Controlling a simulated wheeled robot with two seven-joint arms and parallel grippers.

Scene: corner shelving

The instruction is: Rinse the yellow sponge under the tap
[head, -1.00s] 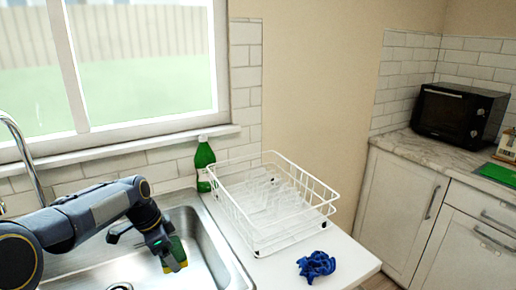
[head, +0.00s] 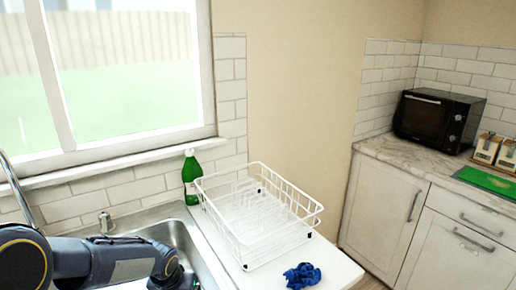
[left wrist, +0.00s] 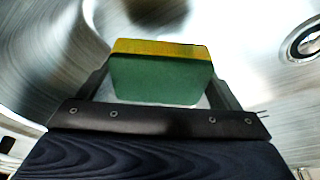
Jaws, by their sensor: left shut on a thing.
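My left gripper (left wrist: 160,72) is shut on the sponge (left wrist: 158,82), which has a yellow layer along its far edge and a green face toward the wrist camera. The left wrist view shows the gripper down over the metal sink, with the round drain (left wrist: 306,42) to the right. In the head view my left arm reaches over the sink (head: 190,240), and the arm and frame edge hide the gripper and sponge. The tap's silver spout (head: 20,190) curves in at the left edge. No water is visible. My right gripper is not in view.
A small metal fitting (head: 105,222) stands behind the sink. A green bottle (head: 191,178) and a white wire dish rack (head: 240,255) stand right of it. A crumpled blue cloth (head: 302,276) lies in front of the rack. A black oven (head: 435,120) is on the far counter.

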